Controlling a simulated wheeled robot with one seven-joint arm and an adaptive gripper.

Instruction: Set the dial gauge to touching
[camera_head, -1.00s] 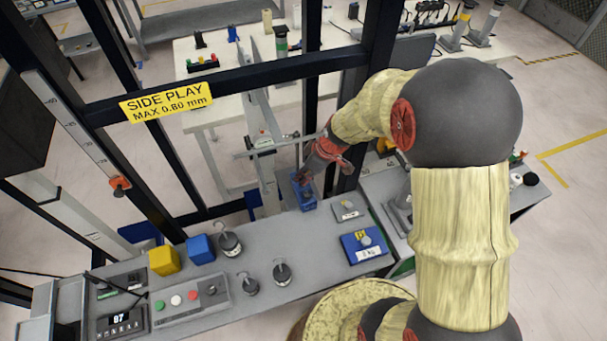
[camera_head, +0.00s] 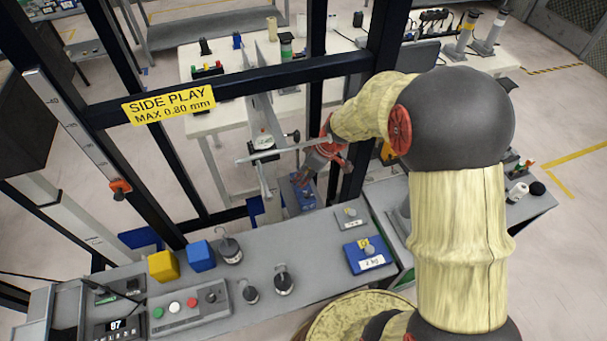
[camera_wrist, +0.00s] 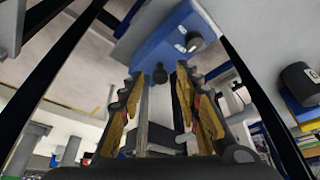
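The dial gauge (camera_head: 264,143) has a round white face and sits on a thin horizontal rod at the upright grey rail, behind the bench. A blue block (camera_head: 296,197), perhaps its base, is below and right of it. In the wrist view a blue block (camera_wrist: 160,45) with a black knob (camera_wrist: 195,42) lies beyond my fingertips. My gripper (camera_head: 308,172) is over the blue block in the head view. In the wrist view my gripper (camera_wrist: 160,78) has its fingers apart, with a small dark knob showing in the gap. I cannot tell whether the gauge tip touches anything.
Black frame posts and a crossbar with a yellow "SIDE PLAY MAX 0.80 mm" sign (camera_head: 168,105) stand around the gauge.

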